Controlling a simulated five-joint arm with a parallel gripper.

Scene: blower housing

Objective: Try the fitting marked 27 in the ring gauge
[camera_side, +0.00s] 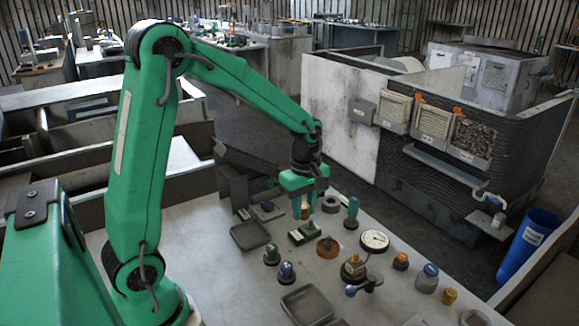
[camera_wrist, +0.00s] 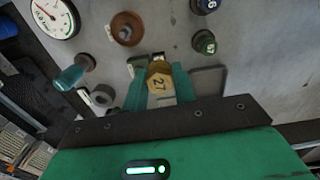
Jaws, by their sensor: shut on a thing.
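The fitting marked 27 (camera_wrist: 160,83) is a yellow-gold hexagonal piece, its number facing the wrist camera. My gripper (camera_wrist: 159,73) is shut on it, one teal finger on each side. In the side view my gripper (camera_side: 304,194) points down, and the yellow fitting (camera_side: 305,211) shows below it, seemingly above the table.
Green (camera_side: 271,254) and blue (camera_side: 286,272) fittings stand in front. Two shallow trays, one left (camera_side: 249,235) and one in front (camera_side: 307,305), lie on the table.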

